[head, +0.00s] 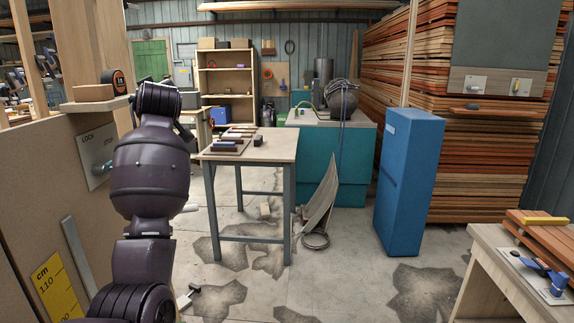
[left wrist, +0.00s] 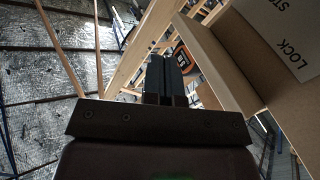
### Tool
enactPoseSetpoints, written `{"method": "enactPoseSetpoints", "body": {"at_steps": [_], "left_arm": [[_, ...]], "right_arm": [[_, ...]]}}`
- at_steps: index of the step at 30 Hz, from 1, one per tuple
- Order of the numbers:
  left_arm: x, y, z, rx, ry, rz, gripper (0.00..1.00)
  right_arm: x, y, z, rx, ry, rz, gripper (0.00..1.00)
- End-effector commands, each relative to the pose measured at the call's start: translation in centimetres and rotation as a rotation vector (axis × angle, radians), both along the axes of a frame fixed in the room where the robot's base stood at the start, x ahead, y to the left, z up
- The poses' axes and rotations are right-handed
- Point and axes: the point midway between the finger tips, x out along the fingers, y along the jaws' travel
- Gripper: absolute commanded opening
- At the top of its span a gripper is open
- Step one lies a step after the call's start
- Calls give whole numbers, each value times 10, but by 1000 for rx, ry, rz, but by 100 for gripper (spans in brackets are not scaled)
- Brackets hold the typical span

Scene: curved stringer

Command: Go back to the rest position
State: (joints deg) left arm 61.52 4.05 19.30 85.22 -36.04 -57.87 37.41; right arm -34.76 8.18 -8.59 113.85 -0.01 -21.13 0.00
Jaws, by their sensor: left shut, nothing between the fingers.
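My left arm rises at the left of the head view, and its wrist end is near the wooden wall panel. The left gripper shows in the left wrist view (left wrist: 167,65), with its dark fingers together and nothing between them. In the head view the fingers are hidden behind my own arm. A lock plate (head: 95,158) with a lever is on the panel just left of the arm. It also shows in the left wrist view (left wrist: 285,35) at upper right, apart from the fingers. My right gripper is in neither view.
A small shelf (head: 95,105) with a tape measure (head: 114,82) is close to my left wrist. A workbench (head: 270,147), a curved wooden piece (head: 320,200) on the floor and a blue cabinet (head: 408,180) stand ahead.

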Motion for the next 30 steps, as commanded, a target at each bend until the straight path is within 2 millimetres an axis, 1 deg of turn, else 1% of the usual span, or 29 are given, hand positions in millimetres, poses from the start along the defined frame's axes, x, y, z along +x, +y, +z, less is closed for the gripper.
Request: {"method": "enactPoseSetpoints", "body": {"at_steps": [1,5,8,14,15,17,18,20,21,23,24,26,27,29,30], "left_arm": [[-1,-3,-11,59,-4,-32,0],[-7,-13,-39,206,-16,-114,0],[-15,-21,-70,311,-19,-173,0],[-40,-34,-144,472,-15,-276,0],[-47,-35,-159,495,-11,-294,0],[-58,-38,-183,524,-6,-321,0],[-66,-40,-198,542,0,-338,0],[-78,-43,-222,562,8,-363,0],[-87,-45,-238,571,14,-380,0],[-101,-46,-261,582,26,-403,0],[-111,-48,-277,588,36,-419,0],[-126,-49,-300,589,50,-441,0],[-137,-50,-315,589,62,-456,0],[-154,-51,-337,582,80,-476,0],[-166,-52,-352,575,95,-491,0]], "right_arm": [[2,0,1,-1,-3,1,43],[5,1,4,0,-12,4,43],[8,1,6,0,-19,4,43],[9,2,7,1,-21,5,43],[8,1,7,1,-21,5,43],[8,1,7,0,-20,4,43],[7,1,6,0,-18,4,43],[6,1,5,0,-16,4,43],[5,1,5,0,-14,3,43],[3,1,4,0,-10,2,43],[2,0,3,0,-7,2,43],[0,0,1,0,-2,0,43],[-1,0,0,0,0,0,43],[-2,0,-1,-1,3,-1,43],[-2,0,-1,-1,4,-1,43]]}}
